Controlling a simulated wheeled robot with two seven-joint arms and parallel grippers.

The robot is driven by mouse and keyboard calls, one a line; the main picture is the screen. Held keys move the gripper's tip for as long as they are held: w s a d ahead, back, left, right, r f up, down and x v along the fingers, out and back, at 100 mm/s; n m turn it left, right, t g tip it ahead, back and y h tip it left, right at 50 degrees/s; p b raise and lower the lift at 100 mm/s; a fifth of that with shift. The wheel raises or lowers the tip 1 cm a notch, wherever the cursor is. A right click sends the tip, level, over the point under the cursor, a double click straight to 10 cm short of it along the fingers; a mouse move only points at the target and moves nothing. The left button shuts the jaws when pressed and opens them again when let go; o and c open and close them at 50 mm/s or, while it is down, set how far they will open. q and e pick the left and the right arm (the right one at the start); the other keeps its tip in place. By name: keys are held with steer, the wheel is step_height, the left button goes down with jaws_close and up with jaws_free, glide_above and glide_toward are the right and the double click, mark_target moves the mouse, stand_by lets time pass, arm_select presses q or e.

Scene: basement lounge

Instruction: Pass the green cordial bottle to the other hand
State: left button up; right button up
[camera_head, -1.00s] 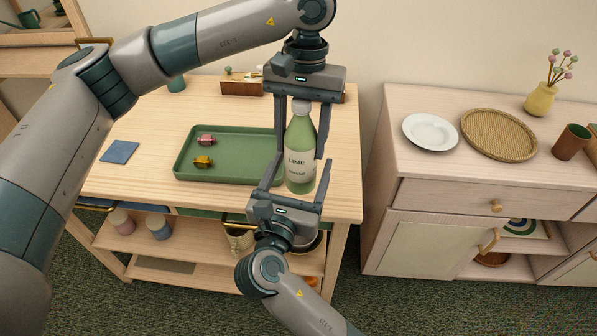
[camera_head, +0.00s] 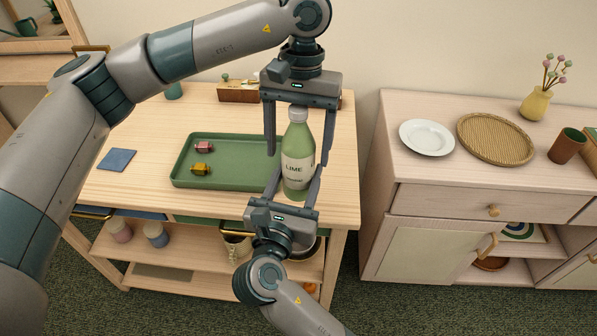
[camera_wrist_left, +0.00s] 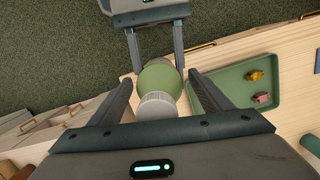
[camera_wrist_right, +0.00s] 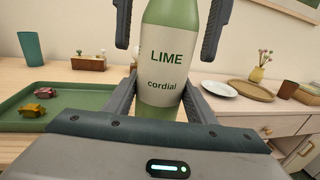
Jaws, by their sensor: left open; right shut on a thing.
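The green cordial bottle (camera_head: 298,153) is upright, with a pale cap and a label reading LIME cordial. My right gripper (camera_head: 292,190) comes from below in the head view and is shut on the bottle's lower part. The right wrist view shows the bottle (camera_wrist_right: 172,62) between its fingers. My left gripper (camera_head: 298,150) reaches down from above and is open, its fingers apart on either side of the bottle. In the left wrist view the cap (camera_wrist_left: 157,104) and bottle shoulder (camera_wrist_left: 160,78) show between the spread left fingers.
A green tray (camera_head: 225,183) with two small toy-like pieces stands left of the bottle on the wooden table (camera_head: 130,183). A wooden box (camera_head: 238,94) is behind. A cabinet (camera_head: 400,180) at right holds a white plate (camera_head: 427,138), a woven tray (camera_head: 495,139) and a yellow vase (camera_head: 536,103).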

arm_select(q)
steer(key=r, duration=0.4)
steer(key=w+r, duration=0.1)
steer(key=r, duration=0.6)
steer(key=shift+w+d+r, duration=0.2)
steer(key=shift+w+r, duration=0.2)
